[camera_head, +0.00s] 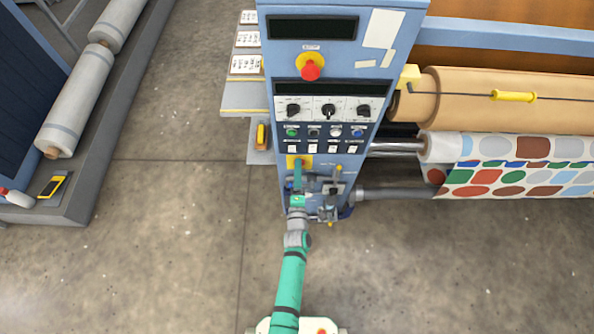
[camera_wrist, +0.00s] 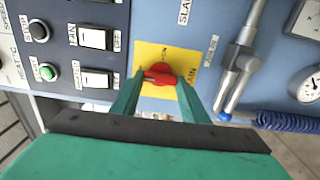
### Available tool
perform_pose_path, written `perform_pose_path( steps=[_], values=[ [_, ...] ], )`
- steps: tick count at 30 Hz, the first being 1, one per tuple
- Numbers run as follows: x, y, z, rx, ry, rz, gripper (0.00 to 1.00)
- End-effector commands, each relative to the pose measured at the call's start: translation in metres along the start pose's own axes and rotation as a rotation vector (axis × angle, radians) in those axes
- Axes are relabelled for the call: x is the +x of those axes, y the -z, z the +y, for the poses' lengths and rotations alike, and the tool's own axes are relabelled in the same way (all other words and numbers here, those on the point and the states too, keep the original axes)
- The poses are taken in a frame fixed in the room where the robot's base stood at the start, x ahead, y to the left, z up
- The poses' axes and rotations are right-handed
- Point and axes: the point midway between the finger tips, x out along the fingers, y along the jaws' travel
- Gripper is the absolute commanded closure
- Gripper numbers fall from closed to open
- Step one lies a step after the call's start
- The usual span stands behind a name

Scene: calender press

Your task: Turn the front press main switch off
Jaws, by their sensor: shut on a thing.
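The main switch is a red rotary knob (camera_wrist: 160,73) on a yellow plate (camera_wrist: 150,48) marked MAIN and ON in the wrist view. The plate (camera_head: 292,160) also shows low on the blue press cabinet in the head view, where my arm hides the knob. My gripper (camera_wrist: 160,80) has its two green fingers on either side of the knob and is shut on it. The knob's handle lies roughly across the wrist picture, from finger to finger. Where its pointer stands I cannot tell for sure.
Above the plate are several buttons, small white switches and black dials (camera_head: 328,111). A red emergency stop (camera_head: 310,68) sits higher. Valve fittings (camera_head: 333,190) and a blue coiled hose (camera_wrist: 287,121) are close beside the switch.

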Motion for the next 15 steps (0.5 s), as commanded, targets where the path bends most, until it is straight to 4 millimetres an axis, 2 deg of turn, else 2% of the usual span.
perform_pose_path(
  steps=[1, 2, 3, 4, 15],
  values=[
    [-0.0015, 0.0004, -0.001, 0.001, 0.001, 0.0, 0.82],
    [-0.0016, 0.0006, -0.0011, 0.001, 0.001, 0.0, 0.52],
    [-0.0016, 0.001, -0.0011, 0.001, 0.002, 0.001, 0.43],
    [-0.0016, 0.0014, -0.0011, 0.001, 0.001, 0.001, 0.41],
    [-0.0062, 0.0033, -0.0013, 0.002, 0.002, 0.004, 0.41]
  ],
)
